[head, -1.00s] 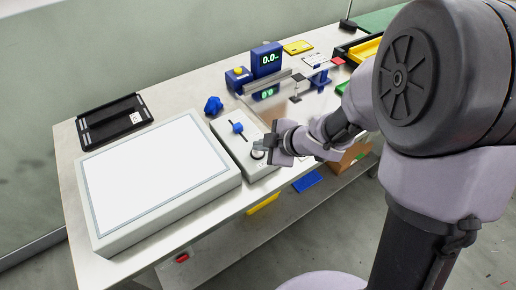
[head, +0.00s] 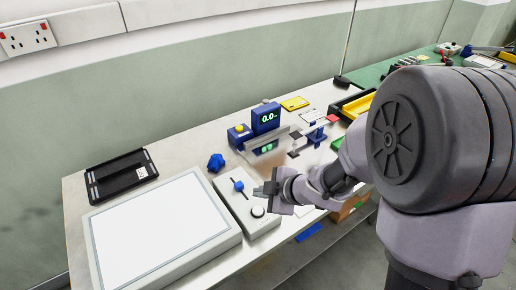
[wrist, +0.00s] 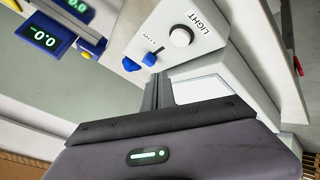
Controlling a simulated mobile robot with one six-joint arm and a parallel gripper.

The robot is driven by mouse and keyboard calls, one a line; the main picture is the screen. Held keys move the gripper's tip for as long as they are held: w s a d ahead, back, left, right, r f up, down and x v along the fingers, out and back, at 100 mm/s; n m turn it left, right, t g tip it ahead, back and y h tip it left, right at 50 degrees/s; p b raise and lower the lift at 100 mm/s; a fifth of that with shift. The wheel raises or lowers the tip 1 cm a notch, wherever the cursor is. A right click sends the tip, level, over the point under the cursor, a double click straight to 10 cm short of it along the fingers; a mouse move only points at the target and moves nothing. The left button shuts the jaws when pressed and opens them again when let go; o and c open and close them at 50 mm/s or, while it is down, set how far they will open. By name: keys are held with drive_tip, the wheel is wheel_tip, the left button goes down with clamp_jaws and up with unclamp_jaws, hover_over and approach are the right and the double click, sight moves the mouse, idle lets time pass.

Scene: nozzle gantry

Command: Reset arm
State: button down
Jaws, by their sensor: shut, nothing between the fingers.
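My gripper (head: 259,189) is shut and empty. It is above the right side of a pale control box (head: 262,229), apart from its round knob (head: 258,211) and right of its blue slider knob (head: 239,186). In the wrist view the two fingers (wrist: 159,92) lie together. Beyond them the box shows a white round knob (wrist: 181,37) beside the word LIGHT and a blue slider knob (wrist: 150,58).
A white light panel (head: 160,235) lies left of the box. A black tray (head: 120,176), a blue faceted piece (head: 216,162) and a blue display unit (head: 266,119) stand behind. Yellow bins (head: 357,105) are at the back right.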

drive_tip(key=d+r+m+t+h+b, duration=0.1)
drive_tip(key=d+r+m+t+h, duration=0.2)
drive_tip(key=d+r+m+h, duration=0.55)
drive_tip(key=s+d+r+m+g+y+b, duration=0.1)
drive_tip(key=s+d+r+m, duration=0.15)
drive_tip(key=s+m, duration=0.35)
drive_tip(key=s+d+r+m+g, duration=0.15)
drive_tip(key=s+d+m, duration=0.25)
drive_tip(key=s, duration=0.5)
drive_tip(key=s+a+m+g+y, duration=0.1)
drive_tip(key=s+a+m+y, duration=0.2)
drive_tip(key=s, duration=0.4)
drive_tip(key=a+r+m, duration=0.1)
drive_tip(key=a, duration=0.1)
drive_tip(key=shift+s+a, duration=0.35)
drive_tip(key=shift+a, duration=0.05)
